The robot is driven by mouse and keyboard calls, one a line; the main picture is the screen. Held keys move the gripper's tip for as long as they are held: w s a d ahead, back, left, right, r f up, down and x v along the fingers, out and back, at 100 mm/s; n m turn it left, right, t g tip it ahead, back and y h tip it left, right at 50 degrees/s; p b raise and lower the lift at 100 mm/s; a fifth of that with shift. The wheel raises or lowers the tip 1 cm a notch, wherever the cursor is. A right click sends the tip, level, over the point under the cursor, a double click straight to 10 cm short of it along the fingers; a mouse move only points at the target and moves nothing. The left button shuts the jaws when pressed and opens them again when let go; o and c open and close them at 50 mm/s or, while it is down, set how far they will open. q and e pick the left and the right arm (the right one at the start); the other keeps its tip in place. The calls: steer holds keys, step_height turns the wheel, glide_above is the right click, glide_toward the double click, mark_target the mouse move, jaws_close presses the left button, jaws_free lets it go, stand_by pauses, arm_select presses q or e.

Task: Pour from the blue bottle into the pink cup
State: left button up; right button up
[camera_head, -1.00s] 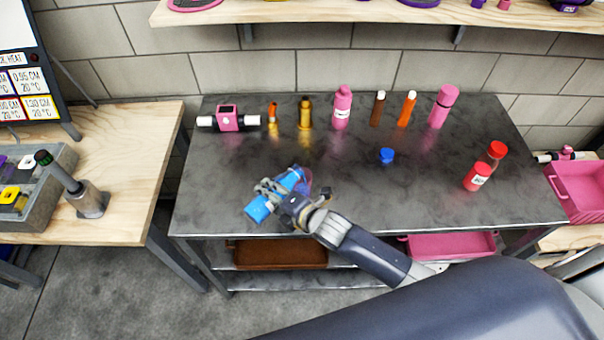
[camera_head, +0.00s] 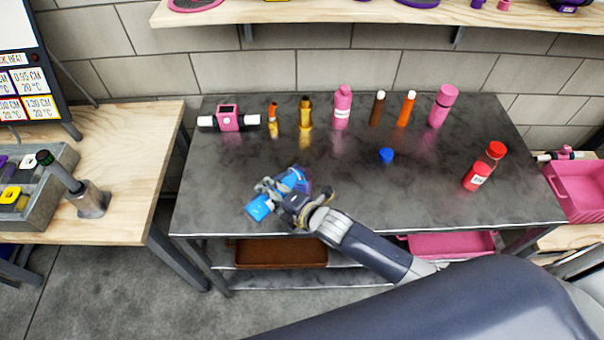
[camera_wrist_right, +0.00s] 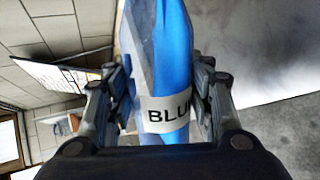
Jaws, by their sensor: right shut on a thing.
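The blue bottle (camera_head: 260,208) is held tipped over near the front left of the dark table. Its label reading "BLU" shows in the right wrist view (camera_wrist_right: 168,112). My right gripper (camera_head: 274,190) is shut around its middle, with a finger on each side. A small see-through pinkish-purple shape, likely the pink cup (camera_head: 306,180), shows at the bottle's upper right end, mostly hidden by the bottle and gripper. I cannot tell whether the two touch or whether liquid flows. A loose blue cap (camera_head: 387,155) lies on the table to the right. My left gripper is out of view.
Several bottles and vials, including a pink bottle (camera_head: 342,108), stand along the back of the table (camera_head: 400,205). A red bottle (camera_head: 477,176) stands at the right. A pink device (camera_head: 228,119) is at the back left. The table's middle right is mostly clear.

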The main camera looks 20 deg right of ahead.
steer(key=shift+r, duration=0.25)
stand_by(0.8)
